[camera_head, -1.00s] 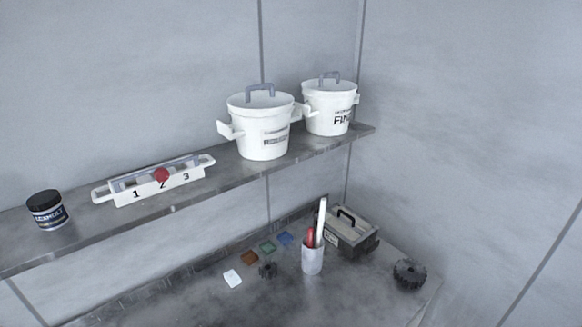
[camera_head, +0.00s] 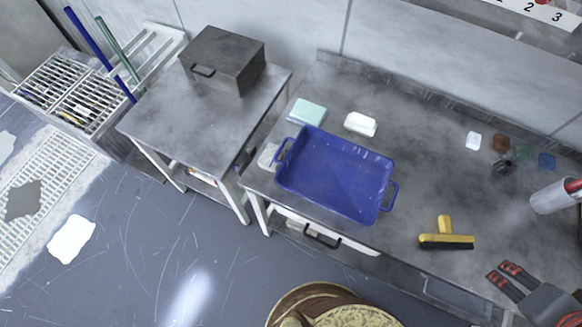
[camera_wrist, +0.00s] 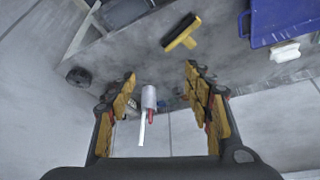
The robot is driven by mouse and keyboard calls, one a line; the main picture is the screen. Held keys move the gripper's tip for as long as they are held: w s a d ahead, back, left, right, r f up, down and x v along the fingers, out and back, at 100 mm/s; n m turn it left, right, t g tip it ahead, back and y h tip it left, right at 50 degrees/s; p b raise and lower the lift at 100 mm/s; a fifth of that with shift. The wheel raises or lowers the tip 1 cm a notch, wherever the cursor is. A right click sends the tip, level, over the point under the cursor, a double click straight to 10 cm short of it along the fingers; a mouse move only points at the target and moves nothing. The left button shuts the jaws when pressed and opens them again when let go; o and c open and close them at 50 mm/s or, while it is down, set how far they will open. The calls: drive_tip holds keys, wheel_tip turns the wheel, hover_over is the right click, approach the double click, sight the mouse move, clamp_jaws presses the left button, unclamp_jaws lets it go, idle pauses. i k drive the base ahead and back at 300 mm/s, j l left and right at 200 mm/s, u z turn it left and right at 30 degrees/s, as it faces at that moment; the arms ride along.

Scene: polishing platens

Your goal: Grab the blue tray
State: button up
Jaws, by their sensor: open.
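The blue tray (camera_head: 334,176) lies flat on the grey workbench in the head view. It looks empty and has a handle at each end. In the wrist view part of the tray (camera_wrist: 279,22) shows at the upper right, cut off by the frame edge. My gripper (camera_head: 507,276) is at the lower right of the head view, well to the right of the tray and apart from it. In the wrist view my gripper (camera_wrist: 163,82) has its fingers wide apart with nothing held between them.
A yellow-and-black brush (camera_head: 446,236) lies on the bench between tray and gripper. A white block (camera_head: 361,124) and a pale green block (camera_head: 307,111) lie behind the tray. A dark box (camera_head: 224,59) sits on the side table.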

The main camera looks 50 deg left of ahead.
sight(350, 181)
drive_tip(key=u, duration=1.7)
drive_tip(key=i+j+u, duration=0.25)
drive_tip(key=i, duration=0.25)
